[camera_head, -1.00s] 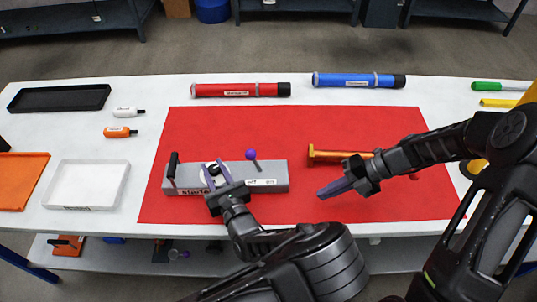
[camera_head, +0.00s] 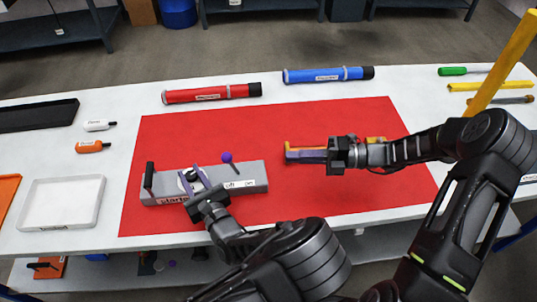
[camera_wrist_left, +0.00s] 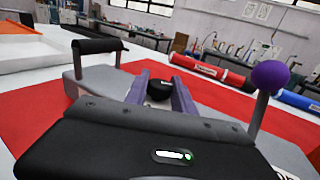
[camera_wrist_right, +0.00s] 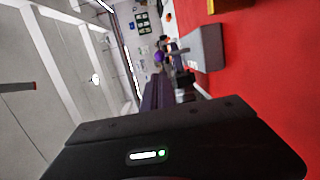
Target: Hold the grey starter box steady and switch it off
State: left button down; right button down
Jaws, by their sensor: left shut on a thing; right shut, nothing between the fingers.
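The grey starter box (camera_head: 250,172) lies on the red mat, with a black handle (camera_head: 149,177) at its left end. Its lever has a purple ball (camera_head: 227,157), also large at the right of the left wrist view (camera_wrist_left: 271,76). "Off" seems to be on a label below the lever. My left gripper (camera_head: 190,177) is shut on the box's black knob (camera_wrist_left: 159,89), between its purple fingers. My right gripper (camera_head: 289,156) is shut and empty, pointing left toward the ball, clearly apart from it. The right wrist view shows the box (camera_wrist_right: 206,48) and ball (camera_wrist_right: 158,57) beyond its fingers.
An orange part (camera_head: 304,146) lies behind my right gripper, partly hidden. Red (camera_head: 210,94) and blue (camera_head: 328,75) tubes lie along the back. A white tray (camera_head: 62,203) stands left of the mat (camera_head: 290,120). The mat between my right gripper and the box is clear.

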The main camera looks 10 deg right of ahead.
jog(key=x, duration=1.3)
jog(key=shift+a, duration=0.3)
pick_arm(q)
jog(key=shift+d, duration=0.1)
pick_arm(e)
jog(key=shift+x, duration=1.05)
pick_arm(q)
jog(key=shift+d, duration=0.1)
pick_arm(e)
jog(key=shift+s+a+r, duration=0.1)
jog(key=shift+s+r, duration=0.05)
pick_arm(q)
jog(key=shift+d, duration=0.1)
jog(key=shift+w, duration=0.1)
pick_arm(e)
jog(key=shift+r, duration=0.1)
pick_arm(q)
jog(key=shift+a, duration=0.3)
pick_arm(e)
jog(key=r+v, duration=0.1)
jog(key=v, duration=1.3)
jog(key=shift+d, duration=0.25)
jog(key=shift+r, duration=0.15)
